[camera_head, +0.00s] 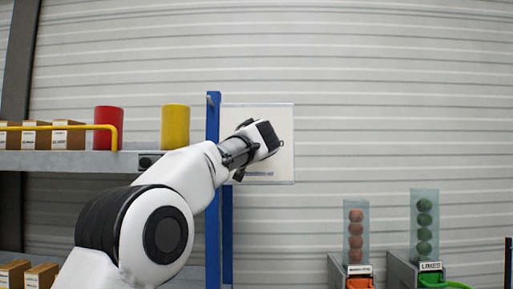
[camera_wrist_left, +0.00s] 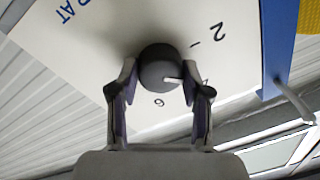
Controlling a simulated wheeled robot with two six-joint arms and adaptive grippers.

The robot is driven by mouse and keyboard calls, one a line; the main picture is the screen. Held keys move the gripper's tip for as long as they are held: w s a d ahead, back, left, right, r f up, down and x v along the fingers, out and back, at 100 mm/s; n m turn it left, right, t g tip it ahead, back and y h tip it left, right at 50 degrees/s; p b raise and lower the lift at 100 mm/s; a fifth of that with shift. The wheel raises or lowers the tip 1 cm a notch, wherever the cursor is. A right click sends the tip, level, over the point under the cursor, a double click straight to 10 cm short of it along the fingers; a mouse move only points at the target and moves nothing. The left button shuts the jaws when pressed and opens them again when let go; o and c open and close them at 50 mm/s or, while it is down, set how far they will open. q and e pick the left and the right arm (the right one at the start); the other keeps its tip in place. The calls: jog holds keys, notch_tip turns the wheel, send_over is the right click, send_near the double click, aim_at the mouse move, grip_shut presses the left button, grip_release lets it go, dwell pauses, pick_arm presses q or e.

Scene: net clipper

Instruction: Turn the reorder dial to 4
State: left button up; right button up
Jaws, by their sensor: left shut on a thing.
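The reorder dial (camera_wrist_left: 160,66) is a dark round knob on a white panel (camera_wrist_left: 110,30), seen in the left wrist view. My left gripper (camera_wrist_left: 158,88) has a finger on either side of the knob and is shut on it. A white pointer mark on the knob points to the right and slightly down, toward a digit partly hidden by the right finger. A 2 with its tick stands at upper right, and a 6 or 9 below the knob. In the head view the gripper (camera_head: 268,138) covers the dial on the panel (camera_head: 284,165). My right gripper is not in view.
A blue post (camera_head: 213,125) stands just left of the panel. A shelf (camera_head: 60,161) at left holds boxes, a red cylinder (camera_head: 109,125) and a yellow cylinder (camera_head: 175,127). Dispensers with red balls (camera_head: 355,230) and green balls (camera_head: 424,220) stand at lower right.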

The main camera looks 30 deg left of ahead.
pick_arm(q)
jog(key=shift+m, duration=1.7)
jog(key=o, duration=1.2)
jog(key=shift+d, duration=0.1)
jog(key=shift+c, duration=0.2)
